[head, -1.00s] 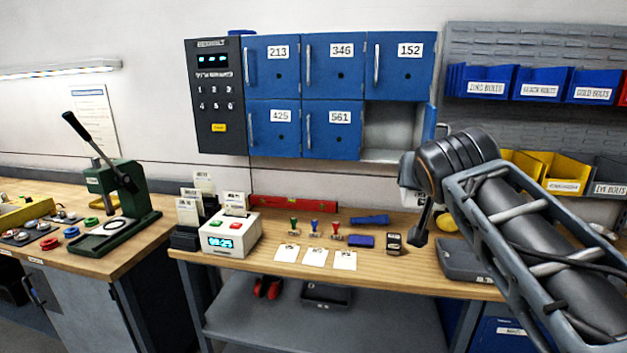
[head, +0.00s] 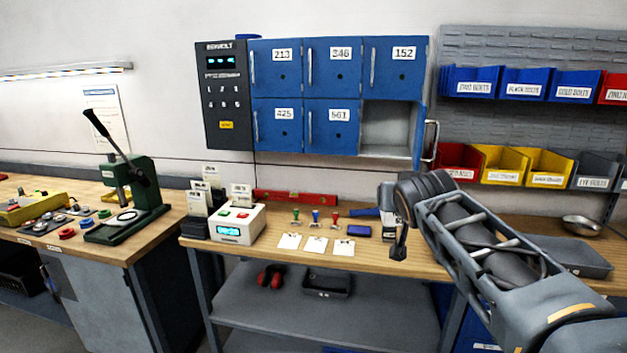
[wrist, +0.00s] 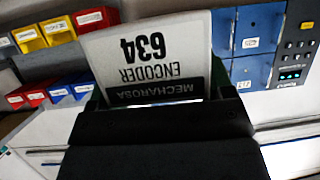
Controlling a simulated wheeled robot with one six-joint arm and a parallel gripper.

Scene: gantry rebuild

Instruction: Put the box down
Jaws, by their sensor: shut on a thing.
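The box (wrist: 150,60) is white with a dark band and reads "MECHAROSA ENCODER 634", upside down in the wrist view. My gripper (wrist: 160,105) is shut on its near end and holds it out in front of the wrist camera. The box's far side and underside are hidden. In the head view, my gripper (head: 398,235) is over the right part of the wooden workbench (head: 270,258). There the box is mostly hidden by my arm, and I cannot tell its gap to the bench.
Several blue lockers (head: 275,68) hang behind; the lower right compartment (head: 385,128) is open and empty, its door swung out. Stamps, white cards (head: 315,245) and a clock box (head: 238,222) occupy the bench. A grey tray (head: 570,255) and metal bowl (head: 582,225) lie right.

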